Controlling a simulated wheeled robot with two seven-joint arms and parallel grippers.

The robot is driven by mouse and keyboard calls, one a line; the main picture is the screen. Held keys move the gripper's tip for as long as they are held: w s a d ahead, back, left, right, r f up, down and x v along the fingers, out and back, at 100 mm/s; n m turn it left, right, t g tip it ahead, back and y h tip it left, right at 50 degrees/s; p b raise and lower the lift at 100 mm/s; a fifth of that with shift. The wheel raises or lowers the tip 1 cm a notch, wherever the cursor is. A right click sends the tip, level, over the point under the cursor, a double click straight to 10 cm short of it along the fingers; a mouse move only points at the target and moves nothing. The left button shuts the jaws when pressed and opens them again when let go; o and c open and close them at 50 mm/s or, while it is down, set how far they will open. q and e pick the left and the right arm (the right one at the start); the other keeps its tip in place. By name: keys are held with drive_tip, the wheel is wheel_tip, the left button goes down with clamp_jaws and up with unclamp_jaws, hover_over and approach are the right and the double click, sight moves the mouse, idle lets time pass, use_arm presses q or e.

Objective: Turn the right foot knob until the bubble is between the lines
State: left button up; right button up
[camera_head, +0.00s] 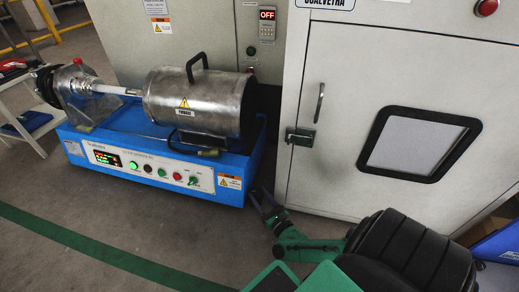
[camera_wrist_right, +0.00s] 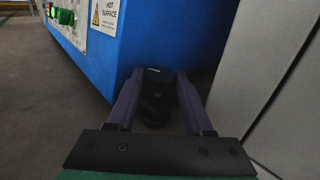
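A dark round foot knob (camera_wrist_right: 156,104) shows low beside the blue machine base (camera_wrist_right: 143,40) in the right wrist view. My right gripper (camera_wrist_right: 160,76) has its two purple fingers on either side of the knob. I cannot tell whether the fingers press on it or a small gap is left. In the head view my right gripper (camera_head: 264,201) is at the front right corner of the blue base (camera_head: 232,196), and the knob cannot be made out there. The bubble and its lines are not visible in either view. My left gripper is not in view.
A metal furnace cylinder (camera_head: 196,101) sits on the base, with a lit control panel (camera_head: 150,169) in front. A grey cabinet (camera_head: 340,65) stands close on the right of the gripper. Open floor (camera_head: 130,225) lies in front, with a green stripe (camera_head: 100,251).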

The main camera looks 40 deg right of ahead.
clamp_jaws()
drive_tip(key=shift+a+r+m+h, duration=0.1)
drive_tip(key=shift+a+m+h, duration=0.05)
drive_tip(key=shift+m+h, duration=0.2)
drive_tip(key=shift+m+h+p, duration=0.35)
drive_tip(key=shift+h+p, duration=0.1)
drive_tip(key=shift+h, duration=0.2)
drive_tip(key=o, duration=0.6)
unclamp_jaws()
